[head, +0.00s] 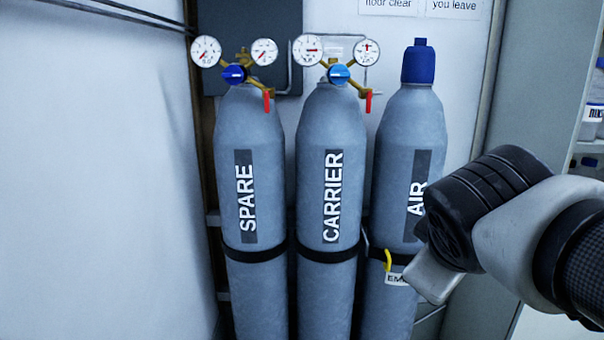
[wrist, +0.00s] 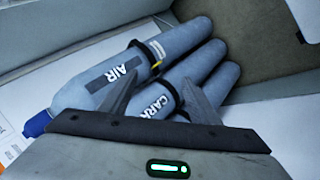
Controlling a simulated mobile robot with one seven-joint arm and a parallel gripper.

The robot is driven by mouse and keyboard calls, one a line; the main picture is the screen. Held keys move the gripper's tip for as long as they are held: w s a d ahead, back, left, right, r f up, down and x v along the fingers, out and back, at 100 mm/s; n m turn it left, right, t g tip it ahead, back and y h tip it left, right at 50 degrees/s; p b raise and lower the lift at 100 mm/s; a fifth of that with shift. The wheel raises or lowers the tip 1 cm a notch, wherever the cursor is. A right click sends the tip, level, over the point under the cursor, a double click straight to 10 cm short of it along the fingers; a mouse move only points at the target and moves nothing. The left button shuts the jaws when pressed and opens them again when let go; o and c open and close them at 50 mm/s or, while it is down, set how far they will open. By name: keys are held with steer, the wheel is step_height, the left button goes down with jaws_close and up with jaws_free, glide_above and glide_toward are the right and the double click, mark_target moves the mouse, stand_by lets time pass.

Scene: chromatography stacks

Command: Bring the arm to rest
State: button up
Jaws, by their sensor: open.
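My arm (head: 535,215) reaches in from the right edge of the head view, in front of the AIR cylinder's right side. In the wrist view my gripper (wrist: 162,80) is open, with its two fingers apart and nothing held between them. The fingers show in front of the gas cylinders, and I cannot tell how far away these are. In the head view the fingers cannot be made out clearly.
Grey cylinders marked SPARE (head: 265,200), CARRIER (head: 312,200) and AIR (head: 395,180) stand strapped in a row. Gauges with red-handled valves top SPARE and CARRIER; AIR has a blue cap (head: 418,62). Shelves (head: 590,145) stand at right. A pale surface (head: 90,180) fills the left.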

steer(key=s+a+f+m+g+y, duration=0.3)
steer(key=s+a+f+m, duration=0.2)
steer(key=s+f+m, duration=0.25)
step_height(320, 180, up, 24)
steer(key=a+p, duration=0.1)
steer(key=p, duration=2.4)
steer(key=shift+s+r+y, duration=0.25)
steer(key=shift+y, duration=0.05)
stand_by(1.3)
